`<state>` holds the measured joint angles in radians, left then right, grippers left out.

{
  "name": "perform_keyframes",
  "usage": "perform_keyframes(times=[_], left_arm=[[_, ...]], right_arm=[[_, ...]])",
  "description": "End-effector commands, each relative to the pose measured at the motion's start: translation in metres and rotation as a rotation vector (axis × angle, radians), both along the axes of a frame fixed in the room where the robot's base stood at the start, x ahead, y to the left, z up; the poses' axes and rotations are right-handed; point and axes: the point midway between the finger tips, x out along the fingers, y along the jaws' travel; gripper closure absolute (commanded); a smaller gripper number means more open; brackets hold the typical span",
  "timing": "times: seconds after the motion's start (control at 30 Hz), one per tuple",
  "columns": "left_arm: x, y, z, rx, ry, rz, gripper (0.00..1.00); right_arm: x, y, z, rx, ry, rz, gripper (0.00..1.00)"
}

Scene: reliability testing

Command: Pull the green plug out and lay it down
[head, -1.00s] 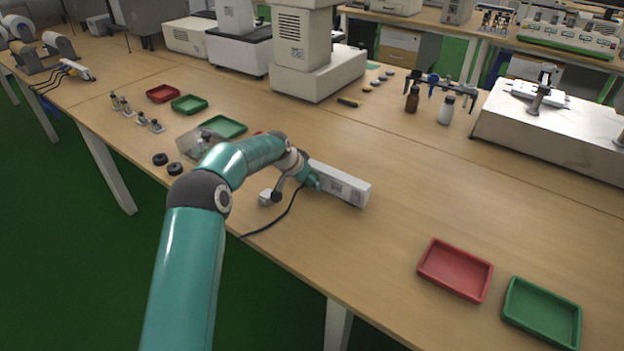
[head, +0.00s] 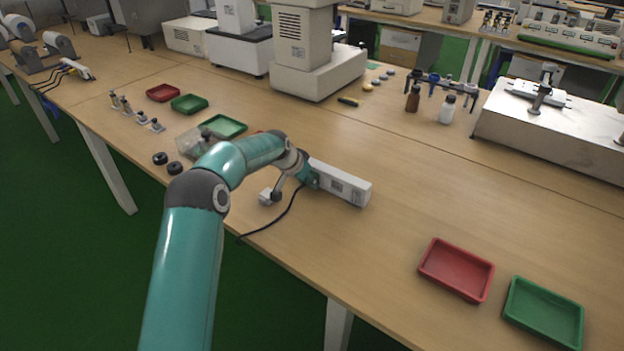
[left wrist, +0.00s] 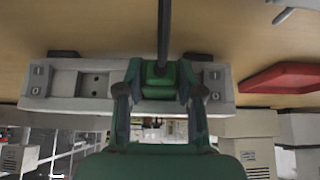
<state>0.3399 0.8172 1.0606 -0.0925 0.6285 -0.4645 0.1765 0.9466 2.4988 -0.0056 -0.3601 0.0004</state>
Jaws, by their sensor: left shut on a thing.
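The green plug (left wrist: 158,82) is between the fingers of my left gripper (left wrist: 160,92), which is shut on it. A black cable (left wrist: 163,30) runs from the plug. Behind the plug is a white socket strip (left wrist: 62,104) with a bare socket to the left of the gripper and a switch near each end. The strip lies on the bench in the head view (head: 345,186). I cannot tell whether the plug is seated or drawn out. In the head view my wrist hides the plug and most of my left gripper (head: 311,180). My right gripper is not in view.
A red tray (head: 459,267) and a green tray (head: 543,312) lie at the front right. Other trays and black rings (head: 160,159) are to the left. The bench (head: 400,205) right of the strip is clear. The cable hangs towards the front edge.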

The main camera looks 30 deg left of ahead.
Motion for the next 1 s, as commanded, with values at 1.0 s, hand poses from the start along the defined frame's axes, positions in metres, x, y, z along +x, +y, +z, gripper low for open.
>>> perform_keyframes(times=[1.0], left_arm=[[-0.032, 0.003, -0.002, -0.001, 0.003, -0.001, 1.00]], right_arm=[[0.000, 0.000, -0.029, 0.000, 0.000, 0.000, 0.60]])
